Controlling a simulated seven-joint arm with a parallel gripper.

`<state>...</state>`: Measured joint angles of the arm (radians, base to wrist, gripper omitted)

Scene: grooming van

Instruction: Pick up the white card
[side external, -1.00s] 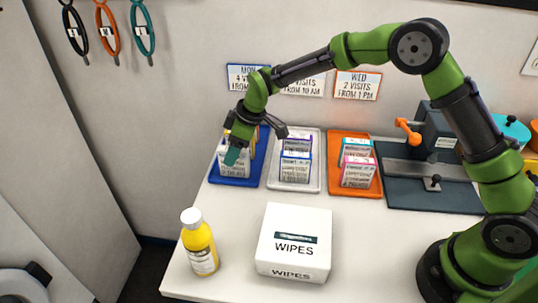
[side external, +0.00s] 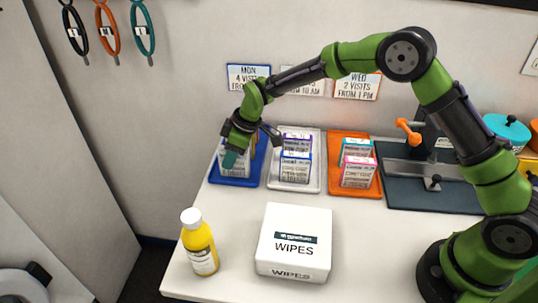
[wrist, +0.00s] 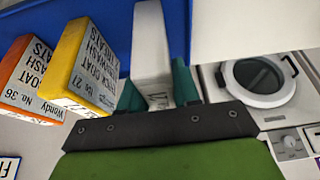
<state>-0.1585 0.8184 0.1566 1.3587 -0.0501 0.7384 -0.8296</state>
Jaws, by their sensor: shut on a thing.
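The white card (wrist: 152,45) is a thick block standing in the blue tray, seen between my teal fingers in the wrist view. Its near end carries dark print, mostly hidden by the gripper. My gripper (wrist: 158,88) is shut on it, with one finger on each side. In the side view my gripper (side external: 238,150) is low over the blue tray (side external: 240,181) at the left. It partly covers the white card (side external: 236,168) there.
A yellow-edged card (wrist: 90,60) and an orange-edged card (wrist: 36,75) stand beside the white one. A white tray (side external: 293,187) and an orange tray (side external: 362,191) hold more cards. The wipes box (side external: 293,243) and yellow bottle (side external: 200,245) stand in front.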

